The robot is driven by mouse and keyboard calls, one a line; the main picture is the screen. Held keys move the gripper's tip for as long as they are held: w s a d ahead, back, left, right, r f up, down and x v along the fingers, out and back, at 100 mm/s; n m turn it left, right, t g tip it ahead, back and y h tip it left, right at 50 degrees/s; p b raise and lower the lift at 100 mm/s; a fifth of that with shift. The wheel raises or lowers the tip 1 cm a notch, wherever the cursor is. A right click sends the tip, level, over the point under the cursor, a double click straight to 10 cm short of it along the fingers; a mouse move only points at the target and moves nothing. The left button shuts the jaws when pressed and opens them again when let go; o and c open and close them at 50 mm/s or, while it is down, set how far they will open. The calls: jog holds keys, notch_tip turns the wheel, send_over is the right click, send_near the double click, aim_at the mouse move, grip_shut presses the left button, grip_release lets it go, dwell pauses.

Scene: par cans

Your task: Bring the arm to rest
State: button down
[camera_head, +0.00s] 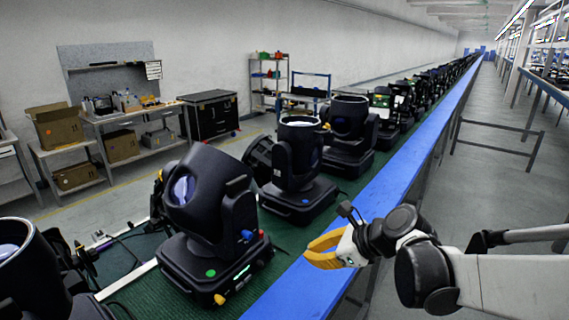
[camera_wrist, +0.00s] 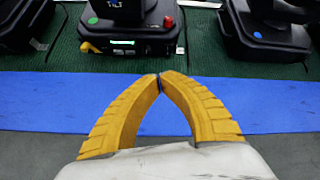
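My gripper (camera_head: 322,251) has yellow fingers and is held above the blue edge of the conveyor line, at the lower right of the head view. In the wrist view my gripper (camera_wrist: 160,78) has its two fingertips together, with nothing between them. My arm reaches in from the right, bent at dark joints.
More black lights (camera_head: 298,165) stand in a long row on the green belt (camera_head: 130,275). A blue rail (camera_head: 375,195) borders the belt. A workbench (camera_head: 135,112) with boxes stands by the left wall. The grey aisle floor (camera_head: 500,185) on the right has a metal rail frame.

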jog(key=s+d+f+n+h+b, duration=0.1)
jog(key=s+d+n+h, duration=0.2)
jog(key=s+n, duration=0.7)
jog(key=s+d+f+n+h+b, duration=0.1)
jog(key=s+d+n+h, duration=0.3)
jog(key=s+d+n, duration=0.4)
jog(key=s+n, duration=0.1)
jog(key=n, duration=0.4)
jog(key=shift+s+d+t+h, duration=0.15)
jog(key=shift+s+t+h, duration=0.15)
jog(key=shift+s, duration=0.1)
